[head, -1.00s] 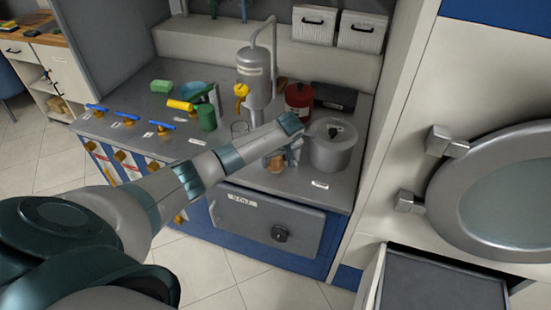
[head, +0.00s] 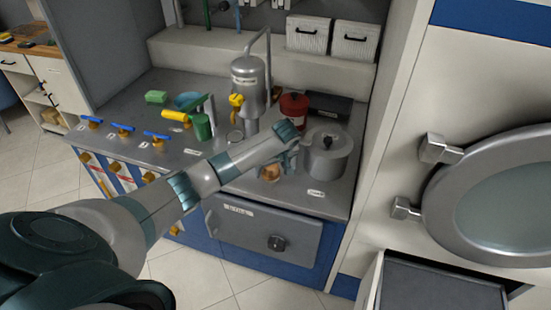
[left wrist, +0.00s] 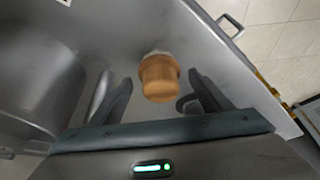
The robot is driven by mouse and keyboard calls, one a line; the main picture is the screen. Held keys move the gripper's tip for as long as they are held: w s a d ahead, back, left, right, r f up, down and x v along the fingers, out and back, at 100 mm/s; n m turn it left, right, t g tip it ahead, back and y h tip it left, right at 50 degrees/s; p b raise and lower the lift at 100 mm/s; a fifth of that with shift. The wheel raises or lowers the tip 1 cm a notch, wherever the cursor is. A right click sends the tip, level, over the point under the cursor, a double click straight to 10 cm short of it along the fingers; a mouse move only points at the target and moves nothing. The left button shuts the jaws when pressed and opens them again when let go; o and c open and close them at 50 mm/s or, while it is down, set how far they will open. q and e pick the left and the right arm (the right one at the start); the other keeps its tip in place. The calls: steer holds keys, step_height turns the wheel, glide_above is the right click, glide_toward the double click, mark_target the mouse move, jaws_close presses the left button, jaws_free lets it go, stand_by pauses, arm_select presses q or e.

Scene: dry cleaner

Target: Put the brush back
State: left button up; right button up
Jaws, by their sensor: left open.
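A small brush-like piece (head: 270,173) with a rounded tan wooden top stands on the grey counter, left of the lidded pot. In the left wrist view its wooden top (left wrist: 158,79) shows with a pale part beneath it. My left gripper (head: 286,161) is over the counter beside the piece and the pot. In the left wrist view its two dark fingers (left wrist: 160,95) are spread, one on each side of the wooden top, with gaps and nothing held. The bristles cannot be made out. My right gripper is not in view.
The grey pot (head: 326,152) stands close right of my gripper. A red canister (head: 294,107), a dark box (head: 329,107) and a steel tank (head: 249,88) stand behind. The counter's front edge (head: 270,207) is near. An open drawer (head: 440,285) juts out at lower right.

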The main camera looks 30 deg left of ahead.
arm_select(q)
steer(key=b+v, duration=0.1)
steer(key=v, duration=1)
steer(key=shift+b, duration=0.4)
